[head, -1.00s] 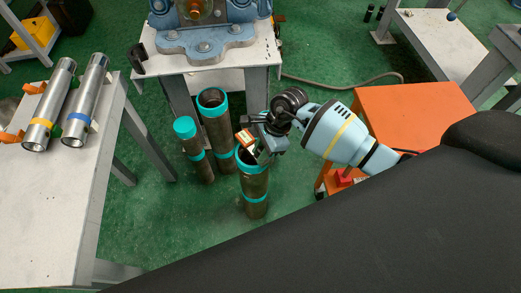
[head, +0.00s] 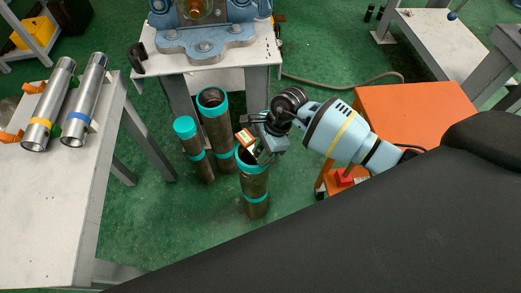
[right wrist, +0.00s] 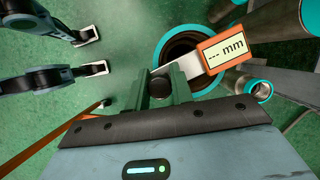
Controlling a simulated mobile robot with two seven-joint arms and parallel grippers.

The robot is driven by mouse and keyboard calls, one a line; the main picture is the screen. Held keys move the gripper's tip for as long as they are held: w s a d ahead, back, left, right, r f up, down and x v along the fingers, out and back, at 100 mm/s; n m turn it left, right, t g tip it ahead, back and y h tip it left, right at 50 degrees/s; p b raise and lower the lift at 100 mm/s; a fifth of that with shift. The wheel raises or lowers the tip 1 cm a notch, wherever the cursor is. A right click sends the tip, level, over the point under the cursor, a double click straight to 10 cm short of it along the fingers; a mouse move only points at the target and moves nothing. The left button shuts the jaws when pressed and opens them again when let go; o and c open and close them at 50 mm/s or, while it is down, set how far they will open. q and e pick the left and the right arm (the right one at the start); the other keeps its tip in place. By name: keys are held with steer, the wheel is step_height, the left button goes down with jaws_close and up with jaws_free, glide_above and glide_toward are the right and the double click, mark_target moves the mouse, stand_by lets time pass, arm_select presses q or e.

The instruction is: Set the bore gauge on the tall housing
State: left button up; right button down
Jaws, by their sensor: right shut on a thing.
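My right gripper (head: 263,147) is shut on the bore gauge (head: 244,138), just over the open mouth of the front teal-rimmed pipe (head: 254,184). In the right wrist view the gauge (right wrist: 226,52) shows an orange-framed display reading "--- mm" and a pale bar running back to the fingers (right wrist: 163,88). The display overlaps the teal rim (right wrist: 160,50) there; I cannot tell whether it touches. Behind stand an open pipe (head: 217,130) and a thinner teal-topped pipe (head: 195,150). Which one is the tall housing is not certain from these views. My left gripper is not seen.
A vise bench (head: 205,66) stands behind the pipes. A pale table (head: 50,210) with two steel tubes (head: 87,100) is at the left. An orange cabinet (head: 415,115) is right of the pipes. Green floor is open between the left table and pipes.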

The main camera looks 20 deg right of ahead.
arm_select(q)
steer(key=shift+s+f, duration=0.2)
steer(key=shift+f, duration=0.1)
arm_select(e)
steer(key=shift+f, duration=0.3)
steer(key=c, duration=1.1)
jaws_free()
steer(key=shift+c, duration=0.2)
steer(key=shift+f, duration=0.1)
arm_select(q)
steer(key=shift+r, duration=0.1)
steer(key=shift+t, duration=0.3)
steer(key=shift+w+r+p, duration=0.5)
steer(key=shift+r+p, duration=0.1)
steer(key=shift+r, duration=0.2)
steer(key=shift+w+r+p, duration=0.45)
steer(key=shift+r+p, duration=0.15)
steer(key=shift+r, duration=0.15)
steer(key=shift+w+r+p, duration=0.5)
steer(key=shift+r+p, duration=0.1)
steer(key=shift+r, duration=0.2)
arm_select(e)
steer(key=shift+r, duration=3.55)
